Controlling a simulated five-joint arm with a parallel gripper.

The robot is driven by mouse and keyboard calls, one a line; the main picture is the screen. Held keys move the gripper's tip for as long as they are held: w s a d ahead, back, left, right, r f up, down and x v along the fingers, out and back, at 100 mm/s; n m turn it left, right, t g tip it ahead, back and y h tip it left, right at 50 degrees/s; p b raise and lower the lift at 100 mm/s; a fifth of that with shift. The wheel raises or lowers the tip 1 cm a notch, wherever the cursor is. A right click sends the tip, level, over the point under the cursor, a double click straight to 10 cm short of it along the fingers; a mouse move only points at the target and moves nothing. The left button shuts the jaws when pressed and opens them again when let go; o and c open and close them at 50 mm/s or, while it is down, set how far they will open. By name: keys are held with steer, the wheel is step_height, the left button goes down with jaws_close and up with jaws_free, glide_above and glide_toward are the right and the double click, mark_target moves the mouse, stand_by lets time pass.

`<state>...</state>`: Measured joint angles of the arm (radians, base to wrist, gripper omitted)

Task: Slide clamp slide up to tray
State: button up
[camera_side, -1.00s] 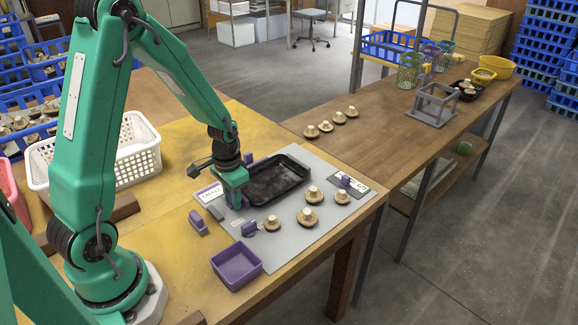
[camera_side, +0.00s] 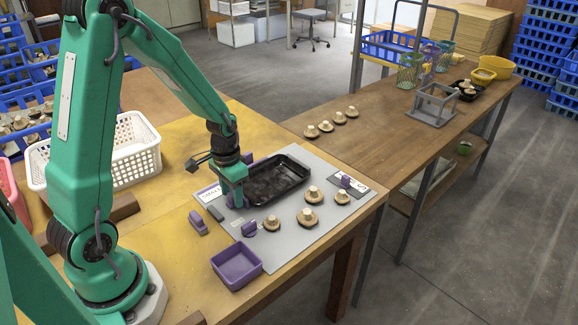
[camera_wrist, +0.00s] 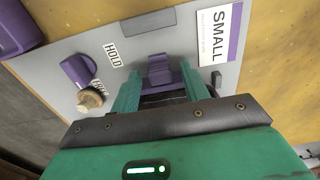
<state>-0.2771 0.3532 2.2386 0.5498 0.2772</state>
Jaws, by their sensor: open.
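The purple clamp slide (camera_wrist: 160,70) shows between the fingers of my gripper (camera_wrist: 160,86) in the wrist view. The fingers stand open on either side of it; I cannot tell whether they touch it. In the side view my gripper (camera_side: 236,201) is low over the grey board, at the left end of the black tray (camera_side: 290,191). There the slide is mostly hidden by the fingers. The tray lies flat on the board and looks empty. A grey block (camera_wrist: 148,22) sits behind the slide in the wrist view.
The grey board (camera_side: 300,238) carries several mushrooms, purple knobs (camera_side: 249,229) and printed labels, including SMALL (camera_wrist: 219,35) and HOLD (camera_wrist: 113,55). A purple bin (camera_side: 237,266) stands at the front. A white basket (camera_side: 135,155) stands at the left. More mushrooms line the side table.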

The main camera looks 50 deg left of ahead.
mark_target(232, 195)
steer(key=shift+r, duration=1.45)
steer(key=shift+d+r, duration=0.15)
steer(key=shift+r, duration=0.25)
steer(key=s+d+r+t, duration=0.2)
steer(key=s+d+r, duration=0.2)
steer(key=r, duration=0.5)
steer(key=s+d+r+t, duration=0.3)
steer(key=s+d+r, duration=0.2)
steer(key=r, duration=0.5)
steer(key=shift+s+t, duration=0.3)
steer(key=shift+s, duration=0.7)
